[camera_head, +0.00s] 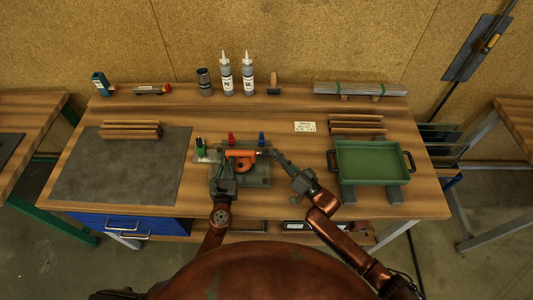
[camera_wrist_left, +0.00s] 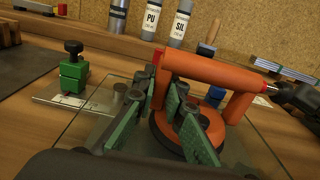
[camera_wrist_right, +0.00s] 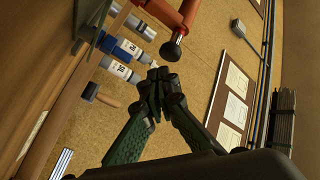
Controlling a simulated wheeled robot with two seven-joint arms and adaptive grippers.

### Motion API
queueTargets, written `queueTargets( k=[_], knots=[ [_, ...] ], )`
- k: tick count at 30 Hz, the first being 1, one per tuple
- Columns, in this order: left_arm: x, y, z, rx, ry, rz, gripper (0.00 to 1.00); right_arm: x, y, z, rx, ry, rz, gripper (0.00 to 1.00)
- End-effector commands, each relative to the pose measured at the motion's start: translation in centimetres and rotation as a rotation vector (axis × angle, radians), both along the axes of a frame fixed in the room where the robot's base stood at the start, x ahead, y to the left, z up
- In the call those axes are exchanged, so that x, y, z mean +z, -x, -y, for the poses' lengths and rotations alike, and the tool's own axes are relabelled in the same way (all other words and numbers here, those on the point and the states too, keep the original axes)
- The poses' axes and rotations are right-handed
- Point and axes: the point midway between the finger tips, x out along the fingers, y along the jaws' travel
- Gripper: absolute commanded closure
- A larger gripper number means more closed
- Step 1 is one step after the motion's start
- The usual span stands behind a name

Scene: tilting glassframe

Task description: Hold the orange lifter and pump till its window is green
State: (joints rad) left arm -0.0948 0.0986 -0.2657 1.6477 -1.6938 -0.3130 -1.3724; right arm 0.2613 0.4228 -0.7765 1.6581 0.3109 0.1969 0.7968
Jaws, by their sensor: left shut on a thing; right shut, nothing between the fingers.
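The orange lifter (camera_head: 240,153) sits on a glass pane above a grey fixture. In the left wrist view its orange handle bar (camera_wrist_left: 210,70) runs above a round orange suction cup (camera_wrist_left: 180,130). My left gripper (camera_head: 228,172) is shut on the lifter near the handle's left leg; the exact contact is partly hidden. The pump knob (camera_wrist_right: 172,48) is dark and sticks out from the handle's right end. My right gripper (camera_head: 275,153) is shut and empty, its fingertips close to the knob. It also shows in the right wrist view (camera_wrist_right: 158,80). I cannot make out the window's colour.
A green clamp (camera_wrist_left: 73,72) stands left of the lifter, with red (camera_head: 231,138) and blue (camera_head: 262,138) ones behind. A green tray (camera_head: 372,162) is at the right, a dark mat (camera_head: 120,175) at the left. Bottles (camera_head: 226,75) stand at the back.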

Motion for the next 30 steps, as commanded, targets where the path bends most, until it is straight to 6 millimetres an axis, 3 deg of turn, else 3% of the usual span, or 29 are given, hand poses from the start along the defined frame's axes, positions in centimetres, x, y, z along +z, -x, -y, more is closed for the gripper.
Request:
queueTargets(
  k=[7, 22, 30],
  knots=[
    [0.0, 0.0, 0.2, -0.003, 0.0, 0.0, 1.0, -0.1, 0.0, 0.3, 0.0, 0.002, 0.0, 1.0],
    [0.0, 0.0, 0.1, -0.002, 0.0, 0.0, 1.0, -0.1, -0.3, 4.7, 0.0, 0.002, 0.001, 1.0],
    [0.0, 0.0, 0.1, -0.002, 0.0, 0.0, 1.0, 0.0, -0.3, 5.0, 0.0, 0.0, 0.0, 1.0]
  ],
)
